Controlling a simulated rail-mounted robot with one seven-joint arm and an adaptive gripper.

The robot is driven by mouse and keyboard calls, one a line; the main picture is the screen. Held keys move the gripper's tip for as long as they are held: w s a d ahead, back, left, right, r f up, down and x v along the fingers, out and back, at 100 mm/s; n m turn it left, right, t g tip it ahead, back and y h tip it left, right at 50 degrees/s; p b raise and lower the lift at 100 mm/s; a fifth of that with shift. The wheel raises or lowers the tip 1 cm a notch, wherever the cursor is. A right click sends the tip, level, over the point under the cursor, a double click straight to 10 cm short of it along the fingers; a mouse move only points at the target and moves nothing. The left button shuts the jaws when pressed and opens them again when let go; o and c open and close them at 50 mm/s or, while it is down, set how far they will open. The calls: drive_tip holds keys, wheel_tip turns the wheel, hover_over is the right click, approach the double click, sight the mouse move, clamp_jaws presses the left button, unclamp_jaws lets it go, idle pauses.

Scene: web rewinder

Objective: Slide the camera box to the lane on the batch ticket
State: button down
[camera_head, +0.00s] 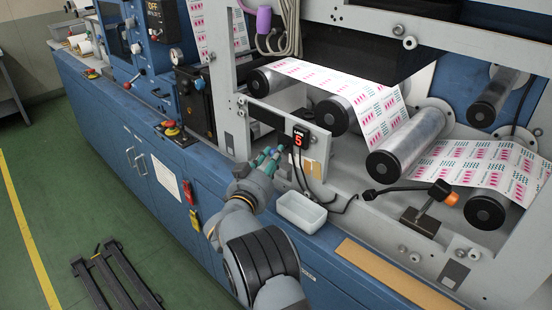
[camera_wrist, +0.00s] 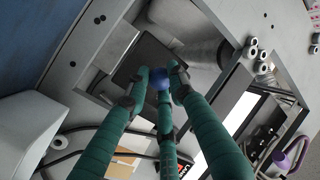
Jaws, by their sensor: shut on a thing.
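My gripper (camera_head: 268,157) is at the machine's front plate, left of a black display that reads "LANE" with a red 5 (camera_head: 298,139). In the wrist view, its green fingers (camera_wrist: 160,80) are closed around a small blue knob (camera_wrist: 161,78). A dark box-like part (camera_wrist: 145,58), which may be the camera box, shows behind the knob. Its edges are partly hidden by the fingers. A tan card with a white part (camera_head: 313,168) is on the plate below the display. I cannot tell whether it is the batch ticket, and no writing on it is legible.
A white tray (camera_head: 301,212) stands on the ledge just right of my gripper, with black cables beside it. Printed web (camera_head: 375,105) runs over several rollers above and to the right. A black clamp arm with an orange knob (camera_head: 445,193) stands farther right.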

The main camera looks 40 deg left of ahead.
drive_tip(key=c, duration=1.9)
unclamp_jaws()
drive_tip(key=shift+w+r, duration=0.25)
drive_tip(key=shift+r, duration=0.05)
drive_tip(key=o, duration=0.4)
drive_tip(key=shift+f, duration=0.2)
drive_tip(key=v, duration=1.2)
drive_tip(key=shift+s+f, duration=0.1)
